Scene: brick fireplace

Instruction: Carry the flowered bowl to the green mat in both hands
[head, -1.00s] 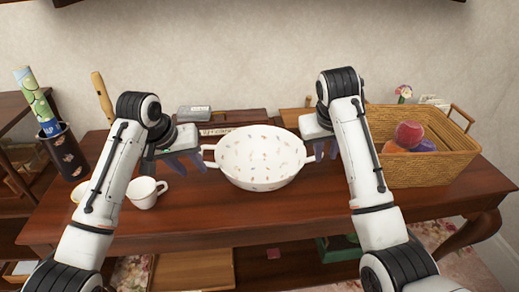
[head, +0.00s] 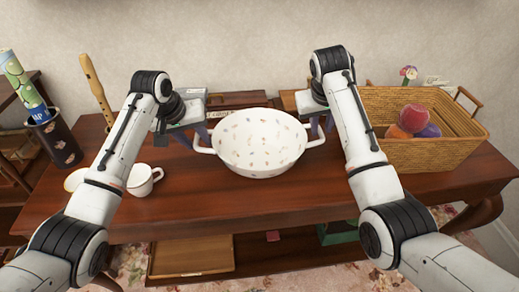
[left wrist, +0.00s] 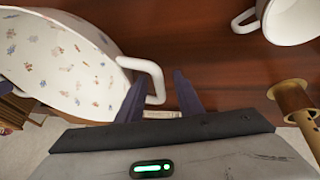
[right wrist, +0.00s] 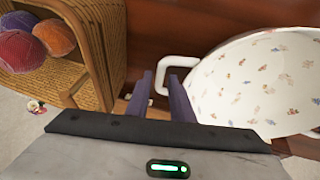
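The white flowered bowl (head: 260,142) stands upright on the dark red wooden table (head: 250,205), with a looped handle at each side. My left gripper (left wrist: 160,97) is open at the bowl's left handle (left wrist: 150,68); the handle's outer bar lies between its fingers. My right gripper (right wrist: 164,92) is open at the right handle (right wrist: 178,63), whose outer bar lies between the fingertips with a narrower gap. I cannot tell whether the fingers touch the handles. I cannot make out a green mat; a green object (head: 338,232) shows below the tabletop, partly hidden by my right arm.
A wicker basket (head: 440,155) with several coloured balls stands at the right. A white cup (head: 142,180) stands at the left, near my left arm. A dark holder (head: 55,143) with rolls and a wooden flute (head: 93,80) are farther left. Flat boxes lie behind the bowl.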

